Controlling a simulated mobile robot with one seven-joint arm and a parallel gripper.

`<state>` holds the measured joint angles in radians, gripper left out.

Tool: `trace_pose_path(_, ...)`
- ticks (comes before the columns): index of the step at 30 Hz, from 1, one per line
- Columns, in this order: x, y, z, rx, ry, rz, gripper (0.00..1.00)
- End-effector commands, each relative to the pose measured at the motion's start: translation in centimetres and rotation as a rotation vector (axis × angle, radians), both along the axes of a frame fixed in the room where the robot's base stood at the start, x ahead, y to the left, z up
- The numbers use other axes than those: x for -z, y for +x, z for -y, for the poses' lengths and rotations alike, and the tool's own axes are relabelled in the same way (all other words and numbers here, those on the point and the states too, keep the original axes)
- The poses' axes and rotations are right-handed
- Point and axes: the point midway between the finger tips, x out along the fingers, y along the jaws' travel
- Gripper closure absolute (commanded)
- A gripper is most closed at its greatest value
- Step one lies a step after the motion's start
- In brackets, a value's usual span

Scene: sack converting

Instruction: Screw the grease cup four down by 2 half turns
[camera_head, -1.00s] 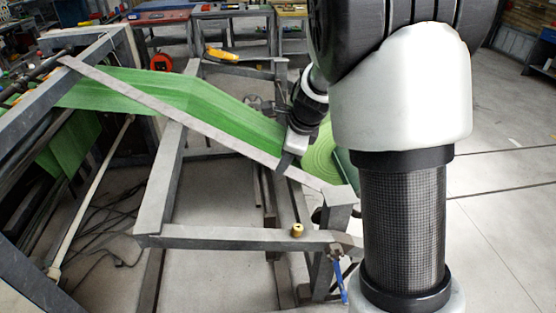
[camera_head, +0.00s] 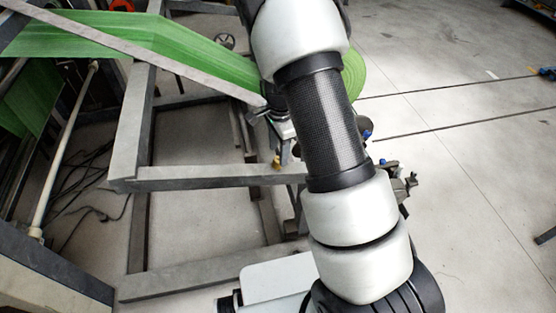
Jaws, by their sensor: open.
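A small brass grease cup (camera_head: 277,161) sits on the top face of the grey crossbeam (camera_head: 200,177), near the beam's right end. Only one cup shows, and I cannot read a number on it. My gripper (camera_head: 283,146) hangs just above and beside the cup, partly hidden behind my own arm. Its fingers are small and hard to make out, and I cannot tell whether they touch the cup. It holds nothing that I can see.
A green woven web (camera_head: 130,38) slopes down from the left to a green roll (camera_head: 353,75), with a flat grey bar (camera_head: 150,58) along its edge. Cables (camera_head: 85,185) lie on the floor at left. The floor (camera_head: 460,190) at right is mostly open.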

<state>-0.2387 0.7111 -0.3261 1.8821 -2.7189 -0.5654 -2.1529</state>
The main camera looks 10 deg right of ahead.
Motion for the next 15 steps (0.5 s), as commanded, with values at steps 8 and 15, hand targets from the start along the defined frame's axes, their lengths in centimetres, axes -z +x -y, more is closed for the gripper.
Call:
trace_pose_path(8, 3.7, 0.2, -0.1, 0.0, 0.0, 0.0, 0.55)
trace_pose_path(15, 4.1, 0.2, -0.1, 0.0, 0.0, 0.001, 0.55)
